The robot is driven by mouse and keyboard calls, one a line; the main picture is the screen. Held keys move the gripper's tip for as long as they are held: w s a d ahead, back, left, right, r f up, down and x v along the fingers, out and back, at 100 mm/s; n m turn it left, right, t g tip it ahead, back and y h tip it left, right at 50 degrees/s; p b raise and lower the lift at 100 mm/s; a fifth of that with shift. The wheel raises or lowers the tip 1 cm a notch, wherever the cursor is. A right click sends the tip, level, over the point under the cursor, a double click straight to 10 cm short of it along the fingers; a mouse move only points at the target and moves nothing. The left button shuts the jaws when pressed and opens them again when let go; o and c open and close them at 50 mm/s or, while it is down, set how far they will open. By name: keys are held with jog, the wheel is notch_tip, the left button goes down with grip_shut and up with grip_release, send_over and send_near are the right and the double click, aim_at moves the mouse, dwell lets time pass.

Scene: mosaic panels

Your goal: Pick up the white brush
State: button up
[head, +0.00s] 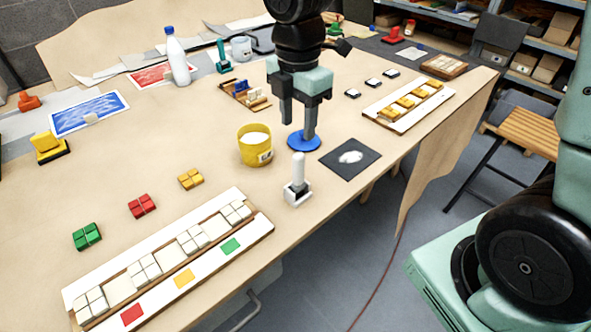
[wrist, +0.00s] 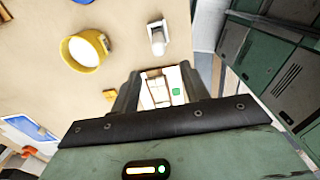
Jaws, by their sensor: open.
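The white brush (head: 297,186) stands upright near the table's front edge, with a pale handle on top and a wider white and grey base. It also shows in the wrist view (wrist: 157,38), at the top, beyond the fingertips. My gripper (head: 298,125) is open and empty, pointing down above the table. In the head view it is above and behind the brush, over a blue disc (head: 303,141). In the wrist view the gripper (wrist: 161,76) has its two fingers apart with no object between them; a tile panel shows through the gap.
A yellow bucket (head: 253,147) with white contents stands left of the brush. A dark square with white material (head: 350,158) lies to the right. A long tile panel (head: 180,258) lies in front. Green, red and yellow tile blocks lie at left. Bare table surrounds the brush.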

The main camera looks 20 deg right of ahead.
aim_at(298, 156)
notch_tip(298, 156, down, 9)
jog(key=shift+r, duration=0.1)
jog(key=shift+w+d+f+p, duration=0.1)
jog(key=shift+f+p, duration=0.25)
jog(key=shift+f, duration=1.05)
jog(key=shift+w+d+f+p, duration=0.1)
jog(key=shift+f+p, duration=0.25)
jog(key=shift+f, duration=1)
grip_shut()
